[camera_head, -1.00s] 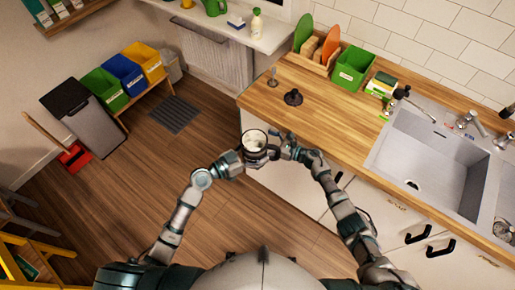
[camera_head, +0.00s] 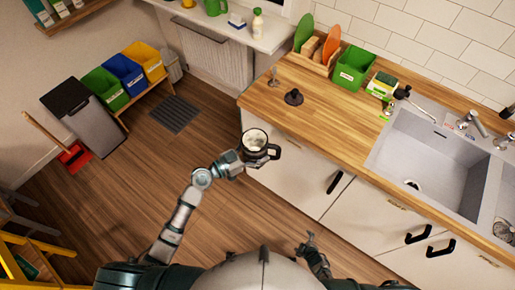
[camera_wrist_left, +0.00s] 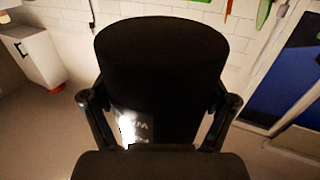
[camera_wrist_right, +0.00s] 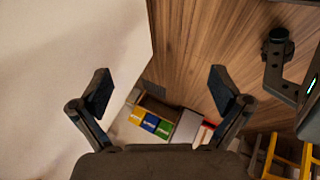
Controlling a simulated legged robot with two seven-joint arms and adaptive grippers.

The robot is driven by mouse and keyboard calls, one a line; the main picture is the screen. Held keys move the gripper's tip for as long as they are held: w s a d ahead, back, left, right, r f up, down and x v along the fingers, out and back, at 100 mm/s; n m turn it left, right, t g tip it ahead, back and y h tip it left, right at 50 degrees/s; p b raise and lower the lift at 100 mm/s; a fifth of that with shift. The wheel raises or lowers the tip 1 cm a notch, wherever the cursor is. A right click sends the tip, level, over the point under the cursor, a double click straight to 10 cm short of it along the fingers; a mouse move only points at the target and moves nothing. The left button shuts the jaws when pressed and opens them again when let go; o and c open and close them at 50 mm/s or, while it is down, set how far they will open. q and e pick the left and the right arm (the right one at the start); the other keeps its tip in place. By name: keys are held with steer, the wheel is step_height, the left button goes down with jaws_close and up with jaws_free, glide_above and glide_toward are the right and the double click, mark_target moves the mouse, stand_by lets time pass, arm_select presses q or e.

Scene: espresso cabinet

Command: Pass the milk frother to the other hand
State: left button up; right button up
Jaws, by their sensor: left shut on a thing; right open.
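The milk frother (camera_head: 251,147) is a dark jug with a pale inside and a black handle on its right side. It is held up in front of the counter's front edge. My left gripper (camera_head: 236,160) is shut on its body from the left. In the left wrist view the frother (camera_wrist_left: 160,65) is a large black cylinder between the left fingers (camera_wrist_left: 160,112). My right gripper (camera_head: 308,243) is low, close to my body and apart from the frother. In the right wrist view its fingers (camera_wrist_right: 161,92) are spread with nothing between them.
The wooden counter (camera_head: 340,135) bears a black knobbed object (camera_head: 293,97), a green bin (camera_head: 352,67) and a sink (camera_head: 432,165). White cabinets (camera_head: 300,176) with black handles lie below. Coloured bins (camera_head: 122,74) stand at the left. The floor between is open.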

steer(key=s+d+f+m+g, duration=0.1)
steer(key=s+f+m+g, duration=0.1)
steer(key=s, duration=0.7)
steer(key=s+d+f+m+g+h, duration=0.1)
steer(key=s+d+f+m+g, duration=0.1)
steer(key=s+m, duration=0.3)
steer(key=s+d+f+m+g, duration=0.1)
steer(key=s+f+m+g, duration=0.1)
steer(key=s, duration=1.1)
steer(key=shift+d+f+m+h, duration=0.25)
steer(key=shift+m+h, duration=0.15)
steer(key=shift+m, duration=0.4)
steer(key=shift+s, duration=0.1)
